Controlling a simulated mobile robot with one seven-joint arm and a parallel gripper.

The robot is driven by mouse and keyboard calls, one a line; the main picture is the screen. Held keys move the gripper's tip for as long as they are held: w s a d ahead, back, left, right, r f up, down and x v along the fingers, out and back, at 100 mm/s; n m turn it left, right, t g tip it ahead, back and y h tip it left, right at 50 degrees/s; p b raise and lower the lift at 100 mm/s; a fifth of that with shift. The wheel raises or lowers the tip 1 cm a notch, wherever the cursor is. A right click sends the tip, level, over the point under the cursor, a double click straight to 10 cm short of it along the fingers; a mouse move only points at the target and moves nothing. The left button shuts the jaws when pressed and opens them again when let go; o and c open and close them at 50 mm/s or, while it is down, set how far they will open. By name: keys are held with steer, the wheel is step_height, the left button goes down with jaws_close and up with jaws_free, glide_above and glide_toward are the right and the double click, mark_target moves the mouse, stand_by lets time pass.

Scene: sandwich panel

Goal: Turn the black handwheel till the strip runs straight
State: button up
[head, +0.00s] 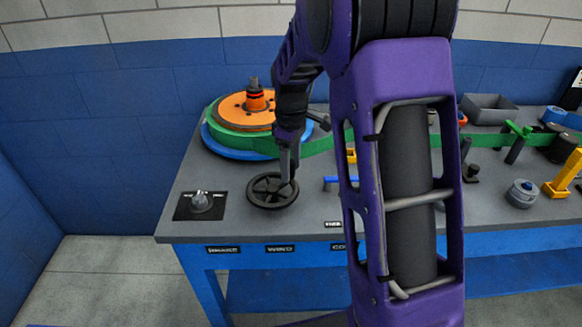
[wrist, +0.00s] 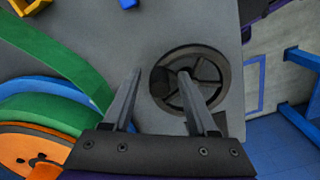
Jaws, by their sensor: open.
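The black handwheel (head: 262,200) lies flat near the bench's front left edge. My gripper (head: 289,178) points down over it, its fingers apart. In the wrist view, one finger of my gripper (wrist: 160,73) overlaps the hub of the handwheel (wrist: 158,90) and the other is left of the rim; the rim's left side shows between them. I cannot tell whether they touch the wheel. The green strip (head: 320,144) runs from the reel at the left, behind my arm, towards the right. It also curves through the wrist view (wrist: 62,62). My arm hides its middle, so its straightness is unclear.
An orange-topped reel (head: 232,112) stands behind the wheel. A knob on a black plate (head: 201,202) is to its left. A grey tray (head: 488,108), a round grey part (head: 521,193) and a yellow bracket (head: 562,178) are at the right. Labels line the front edge.

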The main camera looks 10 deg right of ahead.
mark_target(294, 193)
jaws_close()
stand_by(0.3)
steer(key=shift+s+m, duration=0.1)
steer(key=shift+m, duration=0.2)
steer(key=shift+s+d+m+p, duration=0.2)
steer(key=shift+s+m+p, duration=0.25)
steer(key=shift+m, duration=0.35)
steer(key=s+m, duration=0.1)
steer(key=m, duration=0.2)
steer(key=shift+s+m+p, duration=0.3)
steer(key=shift+s+p, duration=0.05)
steer(key=shift+s, duration=0.05)
steer(key=m, duration=0.1)
steer(key=s+m, duration=0.1)
steer(key=m, duration=0.1)
steer(key=shift+s+a+p, duration=0.15)
steer(key=shift+s+p, duration=0.1)
steer(key=shift+p, duration=0.1)
steer(key=shift+s+a+f+m, duration=0.15)
steer(key=shift+s+m, duration=0.3)
steer(key=shift+m, duration=0.55)
steer(key=shift+a, duration=0.1)
